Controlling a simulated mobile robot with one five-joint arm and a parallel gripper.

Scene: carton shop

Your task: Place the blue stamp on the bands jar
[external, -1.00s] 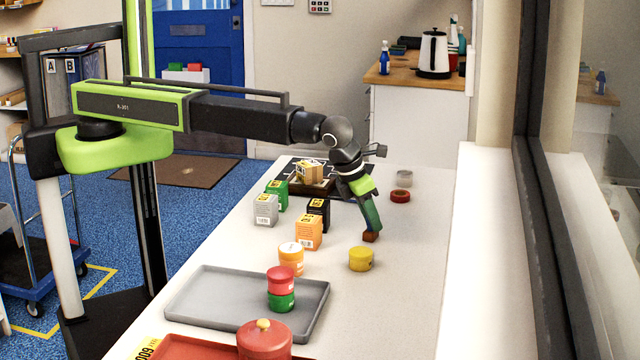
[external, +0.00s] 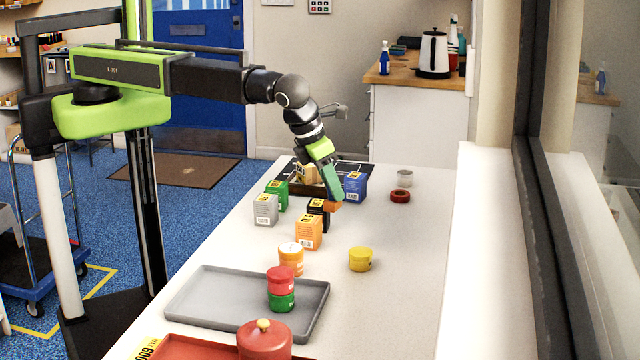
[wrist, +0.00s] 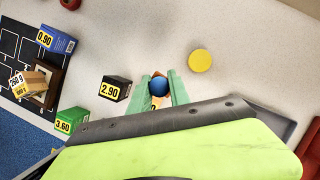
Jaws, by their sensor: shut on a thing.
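My gripper (external: 334,200) is shut on the blue stamp, above the table beside the black and orange boxes. In the wrist view the stamp (wrist: 159,86) shows as a round blue knob between my green fingers. In the external view its brown-orange base (external: 336,206) shows at the fingertips. I cannot read which round container is the bands jar. The round ones are a yellow one (external: 360,259), an orange one with a pale lid (external: 291,262), a red one (external: 281,277) on a green one (external: 281,300), and a large red lidded pot (external: 264,341).
Price-marked boxes stand around my gripper: blue (external: 355,187), black (wrist: 115,88), orange (external: 308,232), grey (external: 266,210) and green (external: 277,195). A grey tray (external: 210,300) lies nearer the camera. A red roll (external: 400,196) lies right. The table's right side is mostly clear.

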